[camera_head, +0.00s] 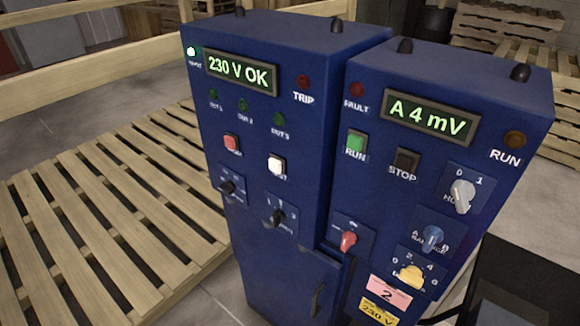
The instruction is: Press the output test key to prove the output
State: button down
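Two blue cabinets stand side by side. The left cabinet (300,45) has a lit display (242,73) reading "230 V OK". A white square key (277,165) sits on its front, with a label below it that seems to end in "ST". A red square key (231,143) is to its left, its label too small to read surely. Three dark green lamps, marked OUT 1 (213,94), OUT 2 (243,104) and OUT 3 (279,119), look unlit. The red TRIP lamp (304,82) looks unlit. A small lamp (191,51) at the top left glows. My gripper is not in view.
The right cabinet (500,75) shows "A 4 mV" (429,115), with a green RUN key (356,143), a black STOP key (406,161) and several knobs. A wooden pallet (90,225) lies left. A dark block (525,280) fills the lower right corner.

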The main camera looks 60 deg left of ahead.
aim_at(274, 165)
jog(key=z, duration=0.05)
jog(key=k, duration=1.35)
jog(key=u, duration=2.4)
jog(key=i, duration=0.5)
jog(key=z, duration=0.05)
